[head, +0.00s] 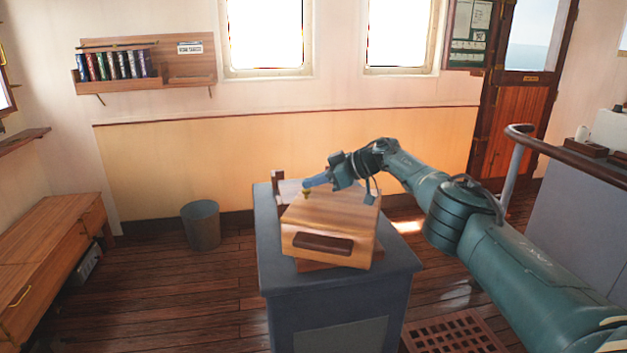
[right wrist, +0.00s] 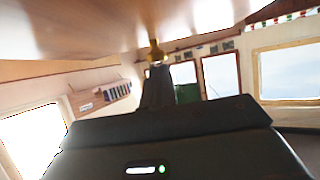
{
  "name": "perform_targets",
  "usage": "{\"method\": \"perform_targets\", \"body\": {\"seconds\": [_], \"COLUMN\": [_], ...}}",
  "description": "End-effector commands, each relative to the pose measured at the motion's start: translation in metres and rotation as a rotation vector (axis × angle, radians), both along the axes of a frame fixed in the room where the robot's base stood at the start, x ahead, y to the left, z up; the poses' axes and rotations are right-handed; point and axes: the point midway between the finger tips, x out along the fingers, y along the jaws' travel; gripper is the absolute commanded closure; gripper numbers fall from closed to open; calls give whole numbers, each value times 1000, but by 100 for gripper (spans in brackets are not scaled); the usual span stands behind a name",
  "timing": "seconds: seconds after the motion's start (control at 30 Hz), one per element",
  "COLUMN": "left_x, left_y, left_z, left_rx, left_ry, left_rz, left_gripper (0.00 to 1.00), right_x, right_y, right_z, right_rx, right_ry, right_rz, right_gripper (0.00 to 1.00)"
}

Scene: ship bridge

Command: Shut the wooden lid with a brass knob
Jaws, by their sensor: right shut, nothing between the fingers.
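The wooden box (head: 318,250) sits on a grey pedestal, with a dark brown inset on its front. Its light wooden lid (head: 335,218) shows as a slanted panel above the front; how far open it stands is hard to tell. The brass knob (head: 307,192) is at the panel's far left edge. My right gripper (head: 308,183) is shut and empty, right at the knob; I cannot tell whether it touches. In the right wrist view, the knob (right wrist: 155,51) juts down from a wooden surface, just beyond my gripper (right wrist: 156,68). My left gripper is not in view.
The grey pedestal (head: 395,270) has a narrow bare margin around the box. A bin (head: 201,226) stands on the floor to its left, and a wooden bench (head: 45,255) is further left. A railing (head: 560,145) stands at the right.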

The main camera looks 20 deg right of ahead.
Motion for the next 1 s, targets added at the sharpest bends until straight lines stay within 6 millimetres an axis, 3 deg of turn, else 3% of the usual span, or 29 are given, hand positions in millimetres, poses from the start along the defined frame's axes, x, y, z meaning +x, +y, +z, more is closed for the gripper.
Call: {"method": "perform_targets", "body": {"seconds": [0.43, 0.6, 0.7, 0.77, 1.0], "left_x": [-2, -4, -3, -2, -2], "left_y": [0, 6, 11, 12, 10], "left_z": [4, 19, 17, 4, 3], "left_rx": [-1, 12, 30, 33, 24], "left_ry": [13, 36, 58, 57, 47], "left_rz": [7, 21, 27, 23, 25], "left_gripper": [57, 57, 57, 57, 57], "right_x": [-1, -3, -4, -7, -26], "right_y": [-1, -3, -8, -14, -35], "right_z": [8, 27, 50, 44, 68], "right_rx": [1, 2, 1, -1, -1], "right_ry": [-1, 0, -5, -3, -4], "right_rz": [0, 0, 1, 1, -1], "right_gripper": [100, 100, 100, 100, 100]}}
